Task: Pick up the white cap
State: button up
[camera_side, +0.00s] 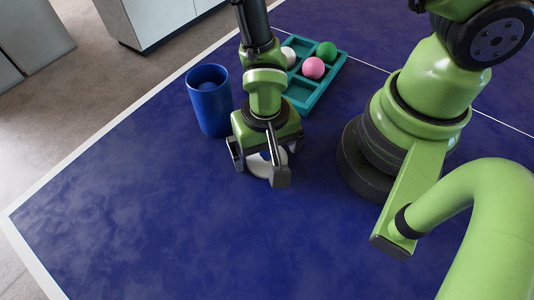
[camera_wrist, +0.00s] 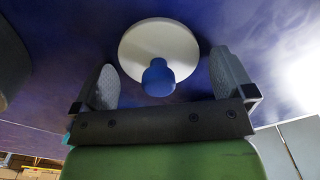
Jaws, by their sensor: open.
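The white cap (camera_wrist: 158,44) is a round white disc with a blue knob (camera_wrist: 158,78) in its middle, lying on the blue table. In the side view the white cap (camera_side: 261,167) is partly hidden behind my gripper. My gripper (camera_side: 258,176) is right over it, pointing down, with its fingers apart on either side. In the wrist view my gripper (camera_wrist: 166,82) is open and empty, with the knob between the two fingers and apart from both.
A blue cup (camera_side: 209,105) with a blue ball inside stands behind my gripper to the left. A teal divided tray (camera_side: 305,98) at the back holds a white ball (camera_side: 288,56), a pink ball (camera_side: 313,68) and a green ball (camera_side: 326,50). The table's front left is clear.

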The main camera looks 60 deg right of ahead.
jog(key=c, duration=0.8)
jog(key=shift+c, duration=0.2)
notch_tip(320, 180, up, 10)
jog(key=shift+r, duration=0.1)
notch_tip(320, 180, up, 14)
jog(key=w+d+m, duration=0.1)
jog(key=w+d, duration=0.1)
jog(key=w, duration=1.1)
jog(key=shift+a+f, duration=0.15)
jog(key=shift+f, duration=2.75)
jog(key=shift+a+f, duration=0.1)
jog(key=shift+f, duration=2.75)
